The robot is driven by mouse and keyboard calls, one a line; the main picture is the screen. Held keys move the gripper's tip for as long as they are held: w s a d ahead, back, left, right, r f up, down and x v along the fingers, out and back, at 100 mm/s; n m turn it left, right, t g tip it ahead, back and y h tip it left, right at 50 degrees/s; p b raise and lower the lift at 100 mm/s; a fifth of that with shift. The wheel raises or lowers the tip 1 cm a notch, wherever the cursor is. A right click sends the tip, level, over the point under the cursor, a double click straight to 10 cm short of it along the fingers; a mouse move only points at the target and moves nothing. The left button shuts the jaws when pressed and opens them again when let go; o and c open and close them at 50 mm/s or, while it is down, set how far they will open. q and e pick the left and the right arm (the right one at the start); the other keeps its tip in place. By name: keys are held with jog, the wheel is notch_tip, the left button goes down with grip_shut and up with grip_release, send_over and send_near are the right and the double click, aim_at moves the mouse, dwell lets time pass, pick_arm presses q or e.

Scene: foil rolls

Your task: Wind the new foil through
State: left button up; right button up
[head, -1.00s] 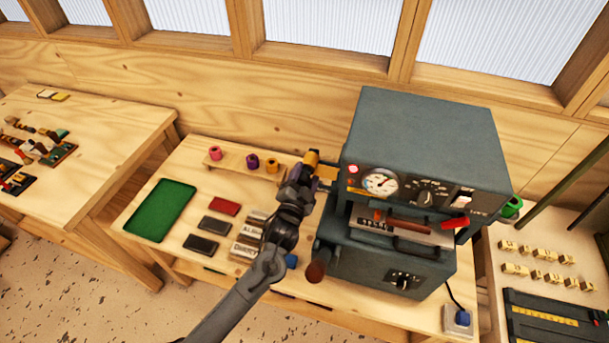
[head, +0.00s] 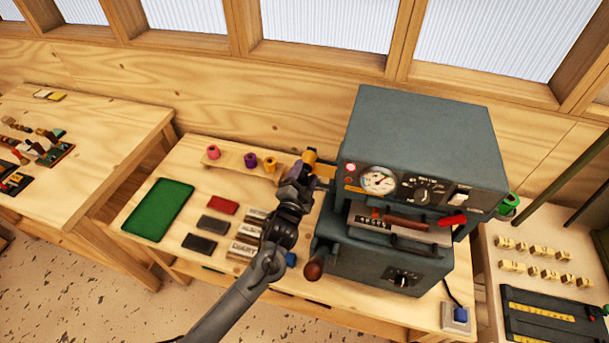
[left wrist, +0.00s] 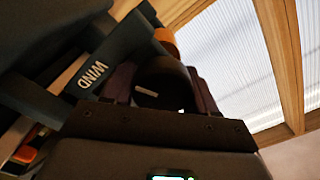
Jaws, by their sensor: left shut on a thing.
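The grey-blue foil press (head: 418,130) stands on the middle bench, with a gauge and dials on its front. A gold foil roll (head: 310,157) sits on its left side and shows as an orange end in the left wrist view (left wrist: 166,41). My left gripper (head: 301,168) is at that side, just in front of the roll. In the left wrist view its fingers are shut around a dark round knob (left wrist: 163,85), beside an arm lettered WIND (left wrist: 95,70). A green roll (head: 510,204) is on the press's right side. My right gripper is not in view.
Pink, purple and gold rolls stand on a wooden rack (head: 232,168) left of my gripper. A green tray (head: 158,210) and several small blocks lie on the bench. A brown-knobbed handle (head: 314,270) sticks out at the press's front left.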

pick_arm(q)
jog(key=shift+a+f, duration=0.45)
jog(key=shift+f, duration=0.1)
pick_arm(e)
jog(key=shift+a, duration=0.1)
pick_arm(q)
jog(key=o, duration=0.9)
jog(key=shift+o, duration=0.2)
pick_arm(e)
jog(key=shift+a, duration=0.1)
pick_arm(q)
jog(key=shift+f, duration=0.1)
jog(key=shift+s+d+r+p, duration=0.1)
jog(key=shift+s+r+p, duration=0.1)
jog(key=shift+r+p, duration=0.55)
jog(key=shift+s+p, duration=0.25)
jog(key=shift+p, duration=0.1)
jog(key=p+v, duration=0.8)
jog(key=v, duration=0.3)
jog(key=shift+s, duration=0.2)
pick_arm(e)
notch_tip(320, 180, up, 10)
